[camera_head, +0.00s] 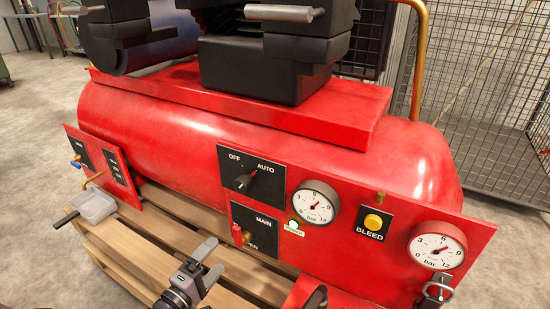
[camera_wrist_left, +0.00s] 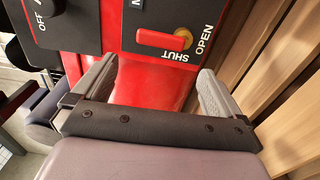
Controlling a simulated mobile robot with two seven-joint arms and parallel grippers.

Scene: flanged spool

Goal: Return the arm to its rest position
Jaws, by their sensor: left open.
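My left gripper (camera_head: 209,264) is at the bottom of the head view, in front of the red compressor's lower panel and above the wooden pallet. In the left wrist view its two grey fingers (camera_wrist_left: 153,85) stand wide apart with nothing between them but the red panel behind. The MAIN valve's red handle (camera_wrist_left: 166,40) is beyond the fingertips, apart from them, beside the SHUT and OPEN labels. The same valve handle (camera_head: 246,237) shows in the head view, just up and right of the gripper. My right gripper is not in view.
The red compressor tank (camera_head: 150,125) rests on a slatted pallet (camera_head: 130,245). Its panel carries an OFF/AUTO knob (camera_head: 243,183), gauges (camera_head: 316,205), and a yellow BLEED button (camera_head: 373,222). A wire cage (camera_head: 490,150) stands behind right. Open floor (camera_head: 35,120) lies left.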

